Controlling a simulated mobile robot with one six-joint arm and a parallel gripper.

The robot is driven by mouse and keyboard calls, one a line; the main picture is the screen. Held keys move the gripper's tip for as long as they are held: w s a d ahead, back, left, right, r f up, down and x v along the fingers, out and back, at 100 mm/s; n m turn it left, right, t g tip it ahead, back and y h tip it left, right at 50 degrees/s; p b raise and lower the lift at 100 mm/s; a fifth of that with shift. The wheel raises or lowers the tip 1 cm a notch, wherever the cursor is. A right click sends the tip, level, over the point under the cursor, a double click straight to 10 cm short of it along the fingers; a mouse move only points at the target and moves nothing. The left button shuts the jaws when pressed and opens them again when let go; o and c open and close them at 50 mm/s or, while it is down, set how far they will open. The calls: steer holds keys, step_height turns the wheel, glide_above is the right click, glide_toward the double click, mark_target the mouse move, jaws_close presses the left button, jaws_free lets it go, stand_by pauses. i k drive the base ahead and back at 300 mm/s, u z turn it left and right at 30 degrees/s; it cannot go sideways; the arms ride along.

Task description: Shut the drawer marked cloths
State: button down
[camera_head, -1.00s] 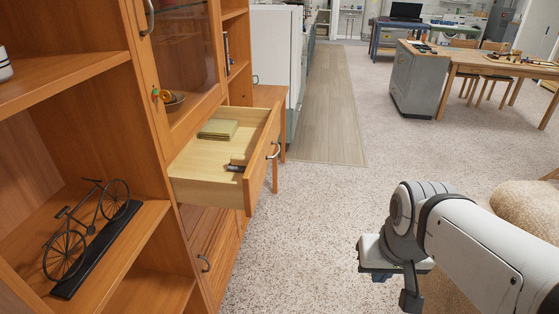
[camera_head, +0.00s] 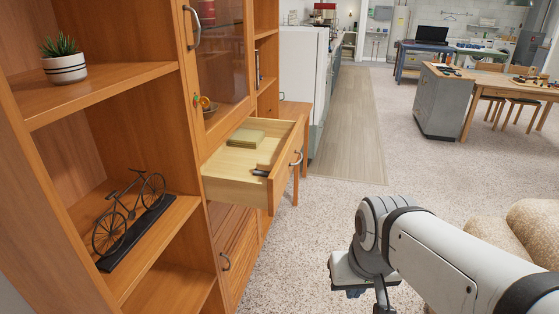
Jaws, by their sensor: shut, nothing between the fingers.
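A wooden drawer (camera_head: 238,188) is pulled well out of the orange-brown cabinet, under its glass door. A bar handle (camera_head: 297,158) is on its front. Inside lie a folded yellowish cloth-like stack (camera_head: 246,137) and a small dark item (camera_head: 261,172) near the front. I cannot read any mark on the drawer.
Open shelves at left hold a potted plant (camera_head: 63,60) and a bicycle model (camera_head: 129,215). Speckled carpet (camera_head: 300,235) is clear between drawer and arm. A beige padded seat (camera_head: 520,235) stands at right.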

mark_target(227, 176)
steer(key=z, duration=0.05)
steer(key=i, duration=1)
steer(key=u, duration=0.1)
